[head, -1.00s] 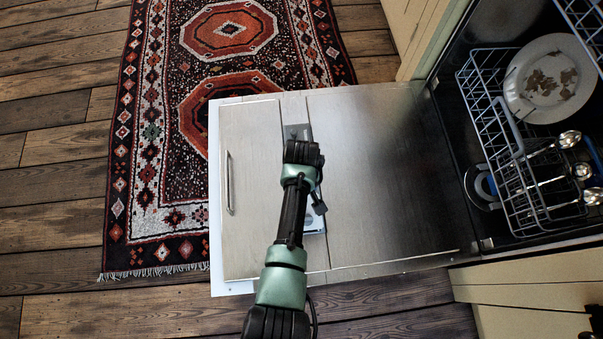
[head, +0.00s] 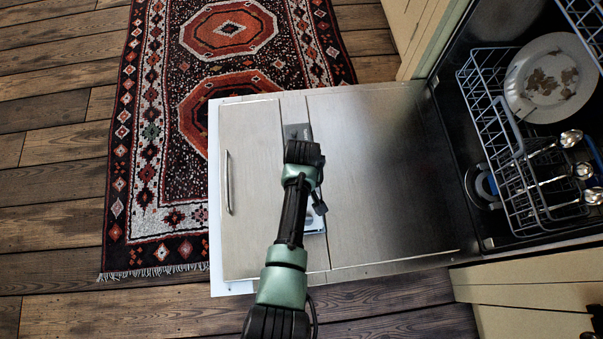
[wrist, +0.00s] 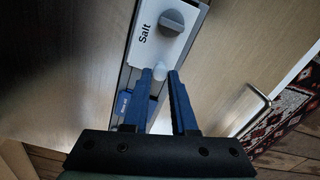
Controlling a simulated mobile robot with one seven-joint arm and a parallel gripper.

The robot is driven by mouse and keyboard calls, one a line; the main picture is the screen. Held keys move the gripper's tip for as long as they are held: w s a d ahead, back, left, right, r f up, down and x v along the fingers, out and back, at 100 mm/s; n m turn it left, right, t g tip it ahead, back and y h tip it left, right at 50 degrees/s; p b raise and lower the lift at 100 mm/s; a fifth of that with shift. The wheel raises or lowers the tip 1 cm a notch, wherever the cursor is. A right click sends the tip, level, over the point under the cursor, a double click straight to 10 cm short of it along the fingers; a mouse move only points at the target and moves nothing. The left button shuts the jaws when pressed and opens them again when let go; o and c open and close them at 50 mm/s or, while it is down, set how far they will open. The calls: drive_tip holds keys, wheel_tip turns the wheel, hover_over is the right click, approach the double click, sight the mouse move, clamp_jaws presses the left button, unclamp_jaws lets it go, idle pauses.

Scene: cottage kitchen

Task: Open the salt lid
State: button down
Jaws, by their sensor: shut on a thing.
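The salt lid (wrist: 150,45) is a white plate marked "Salt" with a round grey knob (wrist: 173,20), set in the strip of the open dishwasher door. It looks flat and closed in the wrist view. A small white tab (wrist: 158,75) sticks out at its near end. My gripper (wrist: 159,78) has its blue fingers on both sides of this tab and is shut on it. In the head view my arm covers the fingertips and most of the lid.
The dishwasher door (head: 385,180) lies open and flat, with a bar handle (head: 228,182) near its outer edge. The lower rack (head: 520,165) holds a dirty plate (head: 550,80) and several spoons. A patterned rug (head: 160,130) lies on the wooden floor.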

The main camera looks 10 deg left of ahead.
drive_tip(key=shift+w+d+r+g+y, duration=0.1)
drive_tip(key=shift+d+r+g+y, duration=0.15)
drive_tip(key=shift+y, duration=0.3)
drive_tip(key=shift+w+d+r+g+y, duration=0.1)
drive_tip(key=shift+d+r+g+y, duration=0.1)
drive_tip(key=shift+d+y, duration=0.25)
drive_tip(key=y, duration=0.1)
drive_tip(key=d+y+b, duration=0.1)
drive_tip(key=shift+w+d+g+y, duration=0.1)
drive_tip(key=shift+w+g+y, duration=0.2)
drive_tip(key=shift+y, duration=0.1)
drive_tip(key=d+y+b, duration=0.1)
drive_tip(key=y+b, duration=0.1)
drive_tip(key=b, duration=0.2)
drive_tip(key=d+g+y+b, duration=0.1)
drive_tip(key=y+b, duration=0.1)
drive_tip(key=b, duration=0.3)
drive_tip(key=shift+w+d+g+y, duration=0.25)
drive_tip(key=shift+w+d+y, duration=0.05)
drive_tip(key=shift+w, duration=0.1)
drive_tip(key=d+y+b, duration=0.1)
drive_tip(key=y+b, duration=0.1)
drive_tip(key=b, duration=0.3)
drive_tip(key=shift+w+d+r+g, duration=0.1)
drive_tip(key=shift+w+g, duration=0.05)
drive_tip(key=shift+g, duration=0.25)
drive_tip(key=shift+b, duration=0.3)
drive_tip(key=shift+r, duration=0.1)
drive_tip(key=c, duration=0.7)
unclamp_jaws()
